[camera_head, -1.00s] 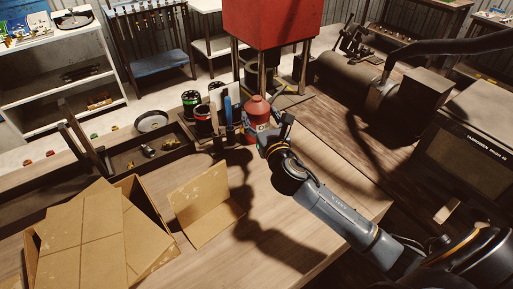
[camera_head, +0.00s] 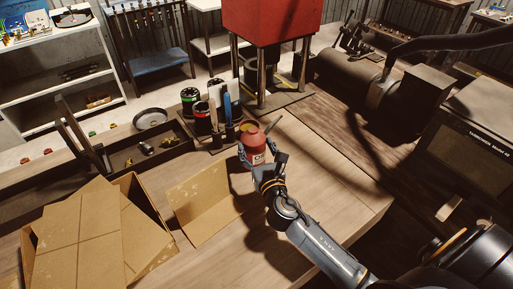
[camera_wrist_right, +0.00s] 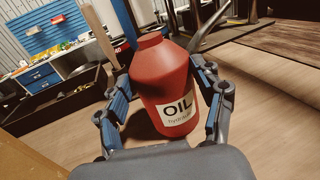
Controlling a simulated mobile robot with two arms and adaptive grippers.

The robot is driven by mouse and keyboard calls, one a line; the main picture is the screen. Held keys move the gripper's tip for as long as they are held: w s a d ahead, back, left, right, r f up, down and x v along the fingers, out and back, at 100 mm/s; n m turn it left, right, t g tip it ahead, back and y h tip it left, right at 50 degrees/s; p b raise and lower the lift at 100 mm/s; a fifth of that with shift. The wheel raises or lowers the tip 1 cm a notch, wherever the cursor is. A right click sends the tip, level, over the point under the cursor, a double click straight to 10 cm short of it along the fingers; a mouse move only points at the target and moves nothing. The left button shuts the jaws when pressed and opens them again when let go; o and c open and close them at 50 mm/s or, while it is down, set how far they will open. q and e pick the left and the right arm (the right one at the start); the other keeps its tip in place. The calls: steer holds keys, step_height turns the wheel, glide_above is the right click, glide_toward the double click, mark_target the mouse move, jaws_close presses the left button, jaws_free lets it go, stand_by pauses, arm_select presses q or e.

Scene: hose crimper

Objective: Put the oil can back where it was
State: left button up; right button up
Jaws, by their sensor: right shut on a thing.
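The red oil can (camera_head: 252,140) has a pale label and a thin spout pointing to the upper right. It is near the middle of the head view, in front of the bottles and tools on the workbench (camera_head: 300,200). My right gripper (camera_head: 262,163) is shut on the can. In the right wrist view the can (camera_wrist_right: 160,75) is between the two blue-padded fingers (camera_wrist_right: 160,98), and its label reads OIL. It looks slightly tilted there. I cannot tell whether its base touches the bench. My left gripper is not in view.
An open cardboard box (camera_head: 95,235) and a cardboard piece (camera_head: 208,200) lie to the left. Dark bottles (camera_head: 203,117) stand behind the can. A red machine on legs (camera_head: 270,20) is farther back. The bench right of the can is clear.

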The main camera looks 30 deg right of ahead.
steer(key=shift+r, duration=0.15)
steer(key=o, duration=1.2)
steer(key=shift+f, duration=0.2)
steer(key=o, duration=0.3)
steer(key=shift+o, duration=0.2)
steer(key=shift+r, duration=0.1)
steer(key=shift+s, duration=0.15)
steer(key=s+b, duration=0.1)
steer(key=s, duration=0.2)
steer(key=s+a, duration=0.1)
steer(key=s, duration=0.3)
steer(key=s+a+b, duration=0.1)
steer(key=s, duration=0.2)
steer(key=shift+s+b, duration=0.25)
steer(key=shift+b, duration=0.05)
steer(key=shift+s+a, duration=0.1)
steer(key=shift+s, duration=0.5)
